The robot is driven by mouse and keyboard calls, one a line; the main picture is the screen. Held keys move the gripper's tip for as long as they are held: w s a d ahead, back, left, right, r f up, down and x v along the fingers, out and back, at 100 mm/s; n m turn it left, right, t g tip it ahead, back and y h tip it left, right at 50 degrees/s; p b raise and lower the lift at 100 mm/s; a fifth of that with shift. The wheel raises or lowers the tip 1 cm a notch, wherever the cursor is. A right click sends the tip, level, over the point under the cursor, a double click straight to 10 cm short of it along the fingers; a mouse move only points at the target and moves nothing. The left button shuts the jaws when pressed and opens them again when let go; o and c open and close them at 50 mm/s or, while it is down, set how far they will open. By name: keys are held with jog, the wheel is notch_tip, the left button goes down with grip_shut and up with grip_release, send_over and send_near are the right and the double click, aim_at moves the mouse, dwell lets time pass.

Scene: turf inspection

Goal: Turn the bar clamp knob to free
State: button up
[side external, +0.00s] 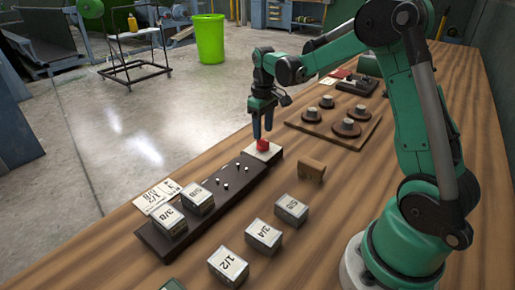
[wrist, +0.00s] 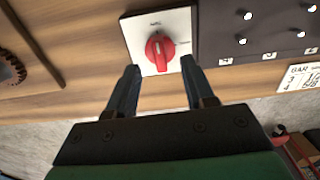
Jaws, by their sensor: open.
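The knob (wrist: 158,52) is red and sits on a white square plate (wrist: 178,25) with small dark lettering, partly too small to read. In the wrist view its grip ridge stands about upright in the picture. In the side view the red knob (side external: 263,144) is at the far end of a dark board. My gripper (wrist: 161,70) is open, with one dark finger to each side of the knob's lower part in the picture. In the side view my gripper (side external: 262,136) points down just above the knob. I cannot tell whether the fingers touch it.
The dark board (side external: 228,195) with small pegs carries labelled blocks (side external: 198,198). More blocks (side external: 264,237) and a small wooden piece (side external: 312,169) stand on the bench to the right. A wooden board with round knobs (side external: 346,127) lies behind. Bare bench shows between them.

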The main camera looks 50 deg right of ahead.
aim_at(263, 139)
jog(key=shift+r, duration=1.5)
jog(key=shift+s+a+r, duration=0.1)
jog(key=shift+a+r, duration=0.1)
jog(key=shift+a, duration=0.05)
jog(key=s+a+r+t, duration=0.1)
jog(key=s+a+t, duration=0.2)
jog(key=a, duration=0.4)
jog(key=s+a+r+t, duration=0.2)
jog(key=s+a+t, duration=0.2)
jog(key=s+a, duration=0.2)
jog(key=shift+s+a+r, duration=0.15)
jog(key=shift+s+a, duration=0.15)
jog(key=shift+a, duration=0.2)
